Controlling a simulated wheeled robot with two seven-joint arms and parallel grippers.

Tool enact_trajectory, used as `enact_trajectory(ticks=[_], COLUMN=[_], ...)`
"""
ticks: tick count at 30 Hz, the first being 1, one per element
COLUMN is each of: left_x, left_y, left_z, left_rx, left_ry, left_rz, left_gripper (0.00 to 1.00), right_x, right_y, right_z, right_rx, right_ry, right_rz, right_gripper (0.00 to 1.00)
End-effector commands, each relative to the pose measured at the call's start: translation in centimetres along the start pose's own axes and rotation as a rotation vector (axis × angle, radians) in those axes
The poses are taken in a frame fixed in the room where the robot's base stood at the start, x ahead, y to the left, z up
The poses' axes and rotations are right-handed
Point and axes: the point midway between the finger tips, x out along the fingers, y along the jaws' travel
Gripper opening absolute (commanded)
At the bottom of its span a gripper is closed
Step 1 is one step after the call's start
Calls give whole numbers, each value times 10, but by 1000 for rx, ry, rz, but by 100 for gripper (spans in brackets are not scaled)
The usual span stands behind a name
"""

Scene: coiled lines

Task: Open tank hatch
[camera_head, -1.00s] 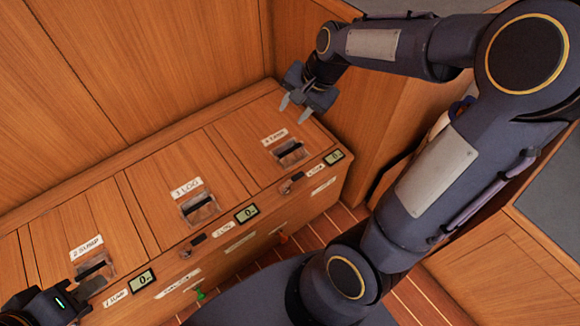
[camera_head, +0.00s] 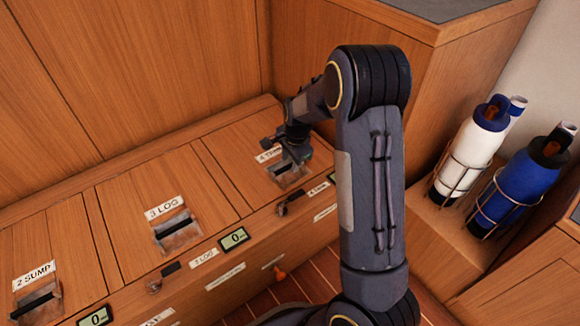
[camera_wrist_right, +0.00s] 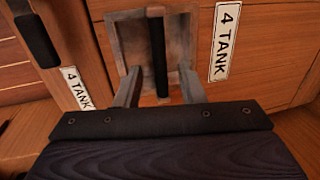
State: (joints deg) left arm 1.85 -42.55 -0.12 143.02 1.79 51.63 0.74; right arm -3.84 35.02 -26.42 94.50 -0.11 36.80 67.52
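The tank hatch (camera_head: 238,158) is the wooden lid labelled "4 TANK" at the right end of the bench in the head view. It lies flat and closed. Its recessed pull handle (camera_head: 288,175) is partly hidden by my right gripper (camera_head: 293,160). In the right wrist view, the handle is a black bar (camera_wrist_right: 157,50) across a worn metal recess (camera_wrist_right: 118,40). My right gripper (camera_wrist_right: 158,85) is open, with one finger on each side of the bar's near end. Gaps show between the fingers and the bar. My left gripper is out of view.
The "3 LOG" hatch (camera_head: 150,195) and "2 SUMP" hatch (camera_head: 25,255) lie closed to the left. A display (camera_head: 234,238) and latches (camera_head: 290,201) line the front edge. White (camera_head: 474,143) and blue (camera_head: 522,185) bottles stand in racks at the right.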

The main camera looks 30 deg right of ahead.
Motion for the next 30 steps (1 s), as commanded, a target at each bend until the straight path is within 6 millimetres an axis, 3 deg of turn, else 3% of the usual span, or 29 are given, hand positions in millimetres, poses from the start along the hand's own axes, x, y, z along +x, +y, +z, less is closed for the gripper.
enact_trajectory(ticks=[3,12,21,30], left_x=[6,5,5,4], left_y=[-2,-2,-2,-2], left_z=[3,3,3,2], left_rx=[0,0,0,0], left_ry=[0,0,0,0], left_rz=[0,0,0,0], left_gripper=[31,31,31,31], right_x=[12,13,13,12], right_y=[0,0,0,0], right_z=[0,0,0,0], right_rx=[0,0,0,0], right_ry=[0,-1,-1,-1], right_rz=[0,-1,-1,1], right_gripper=[36,36,0,0])
